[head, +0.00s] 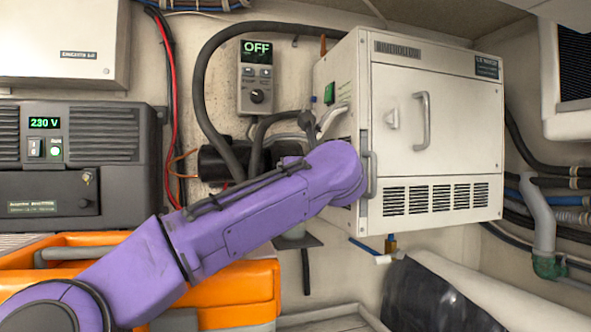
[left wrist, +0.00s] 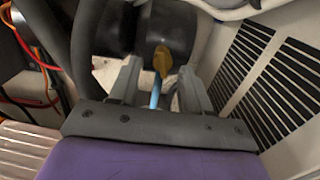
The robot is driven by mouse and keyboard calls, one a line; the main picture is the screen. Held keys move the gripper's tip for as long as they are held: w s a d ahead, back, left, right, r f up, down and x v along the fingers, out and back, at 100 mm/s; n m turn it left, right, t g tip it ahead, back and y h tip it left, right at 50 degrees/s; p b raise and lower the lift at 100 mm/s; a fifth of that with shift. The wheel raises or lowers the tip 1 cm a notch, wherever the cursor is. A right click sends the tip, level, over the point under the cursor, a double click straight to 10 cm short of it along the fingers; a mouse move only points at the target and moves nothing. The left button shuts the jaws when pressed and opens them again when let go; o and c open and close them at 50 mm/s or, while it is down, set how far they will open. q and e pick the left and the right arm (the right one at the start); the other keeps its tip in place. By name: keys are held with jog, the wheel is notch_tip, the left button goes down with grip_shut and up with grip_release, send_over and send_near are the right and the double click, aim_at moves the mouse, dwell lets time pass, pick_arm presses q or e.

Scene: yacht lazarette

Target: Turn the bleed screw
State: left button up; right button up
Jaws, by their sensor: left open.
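In the left wrist view, a small brass-coloured piece (left wrist: 162,60), which looks like the bleed screw's head, shows with a light blue stem (left wrist: 155,94) below it. My left gripper (left wrist: 160,67) is open, with one grey finger on each side of this piece. I cannot tell whether either finger touches it. A dark cylinder (left wrist: 166,32) lies beyond the fingers. In the head view my purple left arm covers the gripper and the screw. My right gripper is not in view.
The white cabinet (head: 465,130) with handle and vents stands close to the right of my arm. A black hose (head: 200,85) loops beside the control box (head: 256,77) reading OFF. The grey inverter (head: 105,125) and orange case (head: 240,292) are at left.

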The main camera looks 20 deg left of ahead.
pick_arm(q)
jog(key=b+v, duration=0.3)
jog(key=v, duration=0.7)
jog(key=shift+s+d, duration=0.2)
jog(key=shift+s, duration=0.05)
